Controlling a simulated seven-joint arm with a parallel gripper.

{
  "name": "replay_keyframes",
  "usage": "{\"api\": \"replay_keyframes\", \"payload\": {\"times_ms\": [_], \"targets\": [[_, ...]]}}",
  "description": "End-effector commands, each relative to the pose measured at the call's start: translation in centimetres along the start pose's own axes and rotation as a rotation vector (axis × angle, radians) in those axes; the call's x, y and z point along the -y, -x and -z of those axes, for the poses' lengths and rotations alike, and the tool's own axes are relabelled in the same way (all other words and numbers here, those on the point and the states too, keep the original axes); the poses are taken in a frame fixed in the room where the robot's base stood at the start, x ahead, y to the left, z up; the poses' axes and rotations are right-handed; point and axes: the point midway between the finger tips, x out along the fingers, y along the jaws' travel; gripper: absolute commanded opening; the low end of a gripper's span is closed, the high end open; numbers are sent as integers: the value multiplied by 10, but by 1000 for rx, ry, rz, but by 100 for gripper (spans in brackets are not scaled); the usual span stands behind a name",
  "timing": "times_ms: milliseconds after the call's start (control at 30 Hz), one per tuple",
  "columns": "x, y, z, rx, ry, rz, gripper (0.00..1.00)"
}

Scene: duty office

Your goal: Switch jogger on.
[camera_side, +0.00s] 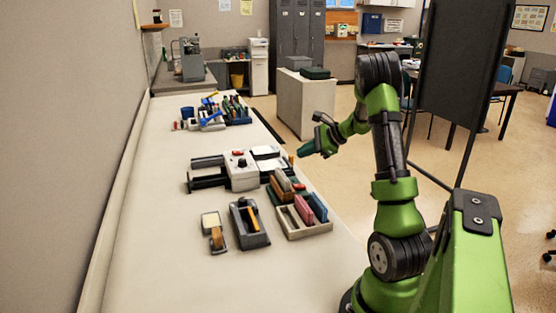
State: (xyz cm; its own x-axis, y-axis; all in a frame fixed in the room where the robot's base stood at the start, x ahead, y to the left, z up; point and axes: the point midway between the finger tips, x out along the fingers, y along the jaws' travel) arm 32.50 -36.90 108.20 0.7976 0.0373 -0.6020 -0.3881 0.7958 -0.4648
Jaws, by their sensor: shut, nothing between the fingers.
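The machine that looks like the jogger (241,172) stands in the middle of the long counter. It has a pale box with a small red part and a dark knob on its face, and dark bars reach out to its left. Whether its switch is on or off is too small to tell. My gripper (299,154) is shut and empty, to the right of the machine near the counter's right edge. It points left and down, and appears apart from the machine. The fingertips are small in this view.
Pens and tools (212,115) crowd the counter farther back. The near counter is clear.

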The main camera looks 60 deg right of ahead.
Motion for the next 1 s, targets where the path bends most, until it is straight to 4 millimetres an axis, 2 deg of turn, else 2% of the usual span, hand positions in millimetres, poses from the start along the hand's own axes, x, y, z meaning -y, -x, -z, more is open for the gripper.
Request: {"api": "replay_keyframes", "payload": {"times_ms": [600, 1000], "targets": [[-39, -52, 39, -1, -1, -2, 0], [-43, -59, 43, -1, 1, -1, 0]]}}
